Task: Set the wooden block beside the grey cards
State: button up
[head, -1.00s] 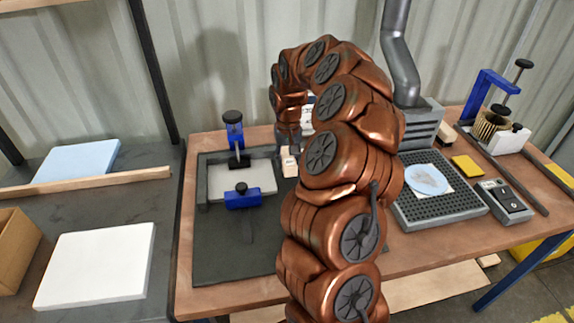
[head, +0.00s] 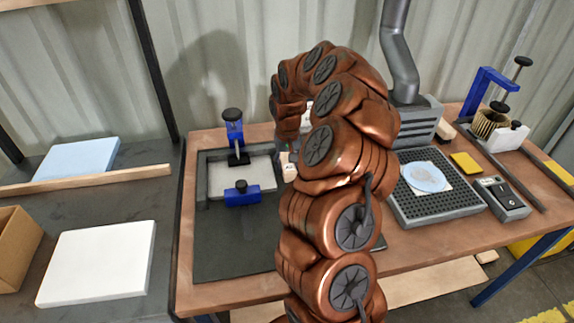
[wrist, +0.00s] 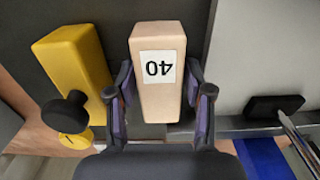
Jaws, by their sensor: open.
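The wooden block (wrist: 158,98) is pale, with a white label reading 40 on its face. It stands between the two fingers of my gripper (wrist: 160,82) in the wrist view. The fingers are open on either side of it, and I cannot tell whether either touches. In the head view a small part of the block (head: 289,173) shows beside my arm, which hides most of the gripper. I cannot make out the grey cards for certain in either view.
A yellow block (wrist: 75,62) with a black knob stands close left of the gripper. A pale sheet (head: 222,180) lies in a dark frame with blue clamps (head: 242,194). A perforated grey unit (head: 440,205) stands right of my arm. The dark mat's front (head: 228,255) is clear.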

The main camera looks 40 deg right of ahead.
aim_at(287, 162)
jog(key=shift+r, duration=0.1)
notch_tip(287, 162, up, 10)
jog(key=shift+w+r+b, duration=0.1)
jog(key=shift+r+b, duration=0.1)
jog(key=shift+b, duration=0.95)
jog(key=shift+r, duration=0.9)
jog(key=s+a+r+n, duration=0.2)
jog(key=s+a, duration=0.3)
jog(key=a, duration=0.4)
jog(key=s+a+r+n, duration=0.25)
jog(key=s+a, duration=0.25)
jog(key=a, duration=0.4)
jog(key=s+a+f, duration=0.2)
jog(key=s, duration=0.5)
jog(key=s+a+f+g, duration=0.1)
jog(key=s+a+f, duration=0.1)
jog(key=s, duration=0.6)
jog(key=s+a+f, duration=0.2)
jog(key=s+a, duration=0.1)
jog(key=s, duration=0.5)
jog(key=shift+s+a+n+g, duration=0.15)
jog(key=shift+a+n+g, duration=0.05)
jog(key=shift+n+g, duration=0.2)
jog(key=shift+f, duration=0.1)
jog(key=shift+c, duration=0.2)
